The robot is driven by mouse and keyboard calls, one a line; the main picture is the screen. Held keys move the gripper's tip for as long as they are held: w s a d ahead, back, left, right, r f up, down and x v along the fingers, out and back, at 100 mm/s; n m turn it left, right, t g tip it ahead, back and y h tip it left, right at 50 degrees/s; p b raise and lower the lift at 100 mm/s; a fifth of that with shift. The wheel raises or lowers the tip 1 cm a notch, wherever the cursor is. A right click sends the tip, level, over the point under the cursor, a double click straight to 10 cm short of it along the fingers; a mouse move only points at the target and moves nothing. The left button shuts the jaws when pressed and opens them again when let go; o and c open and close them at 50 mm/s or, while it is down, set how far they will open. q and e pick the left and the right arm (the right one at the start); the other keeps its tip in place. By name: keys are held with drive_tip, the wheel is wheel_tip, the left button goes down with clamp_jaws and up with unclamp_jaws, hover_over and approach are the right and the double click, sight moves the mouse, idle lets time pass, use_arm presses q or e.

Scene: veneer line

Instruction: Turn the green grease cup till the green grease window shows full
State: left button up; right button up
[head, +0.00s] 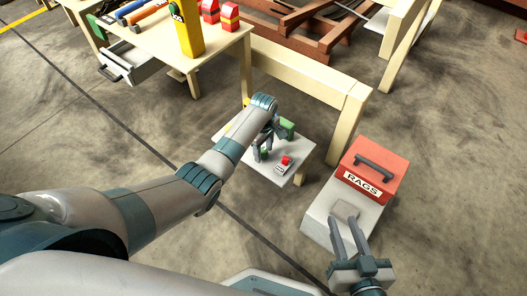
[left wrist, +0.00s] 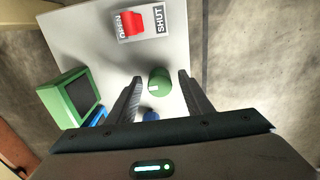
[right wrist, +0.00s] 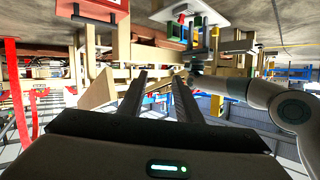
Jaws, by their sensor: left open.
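The green grease cup (left wrist: 159,84) is a round green knob with a small pale mark, on a white panel (left wrist: 185,30). My left gripper (left wrist: 160,76) is open, with its fingers on either side of the cup and a gap visible at each side. In the head view my left gripper (head: 262,149) is over the panel's left part. The green grease window (left wrist: 68,98) is a green box with a dark face, left of the cup; I cannot read a full level on it. My right gripper (head: 346,222) is open and empty, away from the panel.
A red lever (left wrist: 132,23) sits on a plate marked SHUT beyond the cup. Blue parts (left wrist: 151,116) lie near my left fingers. A red-lidded RAGS bin (head: 370,170) stands right of the panel. A wooden table (head: 225,42) with tools stands behind.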

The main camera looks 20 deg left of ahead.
use_arm(q)
drive_tip(key=shift+f, duration=0.1)
use_arm(e)
drive_tip(key=shift+r, duration=0.15)
use_arm(q)
drive_tip(key=c, duration=1.1)
drive_tip(key=shift+o, duration=0.2)
drive_tip(key=m+p, duration=0.2)
drive_tip(key=p, duration=0.1)
drive_tip(key=shift+m, duration=0.3)
drive_tip(key=shift+m+p, duration=1.05)
drive_tip(key=shift+m, duration=0.65)
use_arm(e)
drive_tip(key=s+d+f+g+h, duration=0.3)
drive_tip(key=s+d+f+g, duration=0.3)
drive_tip(key=f+g, duration=0.1)
drive_tip(key=shift+s+f, duration=0.35)
drive_tip(key=shift+f, duration=0.15)
drive_tip(key=shift+d, duration=0.1)
